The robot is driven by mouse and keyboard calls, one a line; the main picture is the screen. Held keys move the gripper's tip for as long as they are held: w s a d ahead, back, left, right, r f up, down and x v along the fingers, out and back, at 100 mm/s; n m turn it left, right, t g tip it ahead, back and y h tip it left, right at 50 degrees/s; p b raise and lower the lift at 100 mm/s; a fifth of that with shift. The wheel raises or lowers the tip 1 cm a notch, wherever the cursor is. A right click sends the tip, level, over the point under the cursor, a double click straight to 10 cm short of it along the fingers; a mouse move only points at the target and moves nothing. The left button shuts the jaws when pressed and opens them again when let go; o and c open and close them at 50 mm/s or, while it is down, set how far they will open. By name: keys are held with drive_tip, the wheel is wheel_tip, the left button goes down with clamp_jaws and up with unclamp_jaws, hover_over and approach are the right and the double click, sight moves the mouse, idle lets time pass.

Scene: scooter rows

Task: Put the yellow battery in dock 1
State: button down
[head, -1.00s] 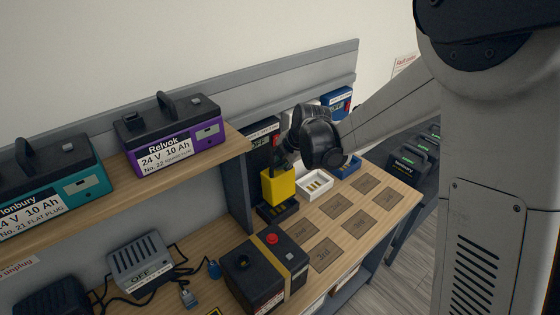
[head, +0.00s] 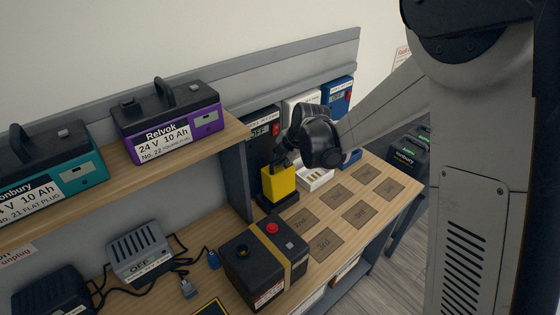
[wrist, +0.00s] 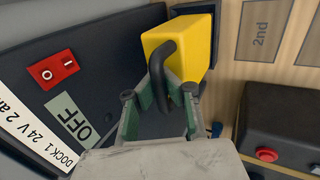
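The yellow battery (head: 279,184) is upright at dock 1, just over or in its black tray (head: 277,206); I cannot tell whether it touches the bottom. Dock 1's dark panel (head: 262,128) stands behind it, and in the wrist view the panel (wrist: 85,60) reads DOCK 1 24 V and OFF, with a red switch (wrist: 52,71). My gripper (wrist: 160,86) is closed around the battery's black handle (wrist: 158,62), above the yellow body (wrist: 180,45). In the head view my gripper (head: 284,157) is partly hidden by my dark wrist.
A white dock tray (head: 316,177) and a blue one (head: 351,158) stand to the right. A black battery with a red button (head: 265,264) is on the bench in front. Marked squares (head: 325,244) on the bench are empty. A shelf with a purple charger-like battery (head: 175,137) overhangs at left.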

drive_tip(key=shift+w+a+t+y+b, duration=0.35)
drive_tip(key=shift+w+b, duration=0.1)
drive_tip(key=shift+b, duration=0.15)
idle(0.3)
drive_tip(key=shift+b, duration=0.45)
idle(0.5)
drive_tip(key=shift+t+y+b, duration=0.35)
drive_tip(key=shift+t+b, duration=0.2)
drive_tip(key=shift+b, duration=0.1)
idle(1.0)
drive_tip(key=shift+f+b, duration=1.9)
drive_tip(key=shift+f, duration=0.1)
idle(1.1)
